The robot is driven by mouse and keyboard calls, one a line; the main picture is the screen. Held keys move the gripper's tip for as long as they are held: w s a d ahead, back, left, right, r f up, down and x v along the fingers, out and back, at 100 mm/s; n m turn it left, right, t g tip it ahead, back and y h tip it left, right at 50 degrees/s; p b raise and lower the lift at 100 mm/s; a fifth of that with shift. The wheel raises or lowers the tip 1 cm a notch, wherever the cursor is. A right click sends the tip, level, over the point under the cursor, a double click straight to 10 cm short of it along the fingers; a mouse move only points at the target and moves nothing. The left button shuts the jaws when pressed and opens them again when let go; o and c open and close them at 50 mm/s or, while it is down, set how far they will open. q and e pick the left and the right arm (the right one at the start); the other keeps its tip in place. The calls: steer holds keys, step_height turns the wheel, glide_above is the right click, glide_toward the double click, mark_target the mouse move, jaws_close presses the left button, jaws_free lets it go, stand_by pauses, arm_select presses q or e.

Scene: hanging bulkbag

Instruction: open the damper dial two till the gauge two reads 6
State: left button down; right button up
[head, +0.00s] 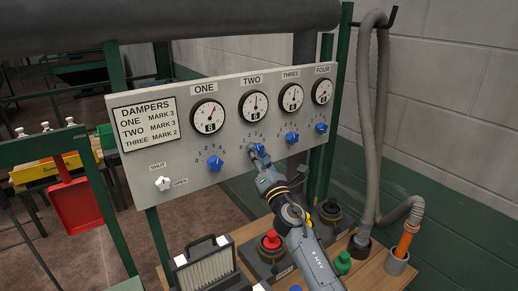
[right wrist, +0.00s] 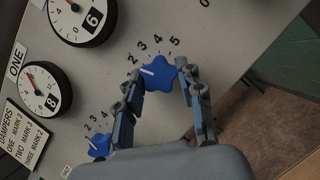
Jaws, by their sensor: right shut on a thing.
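Damper dial two is a blue star-shaped knob (right wrist: 160,75) on the grey panel (head: 232,172), below gauge two (head: 254,105). My right gripper (head: 257,151) is shut on this knob; in the wrist view its fingers (right wrist: 165,98) stand on either side of it. The knob's white mark points left, toward the 2 end of its scale. Gauge two also shows in the wrist view (right wrist: 82,18), with a 6 in its window; its needle points about straight up in the head view. My left gripper is not in view.
Gauge one (head: 207,116) and dial one (head: 215,163) are to the left; dials three (head: 292,137) and four (head: 321,128) are to the right.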

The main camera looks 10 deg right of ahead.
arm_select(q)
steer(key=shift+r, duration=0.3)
arm_select(e)
steer(key=shift+f+m, duration=0.1)
steer(key=shift+m, duration=0.3)
steer(key=o, duration=1.2)
steer(key=shift+c, duration=0.2)
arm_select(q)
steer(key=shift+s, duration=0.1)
arm_select(e)
steer(key=v, duration=1.2)
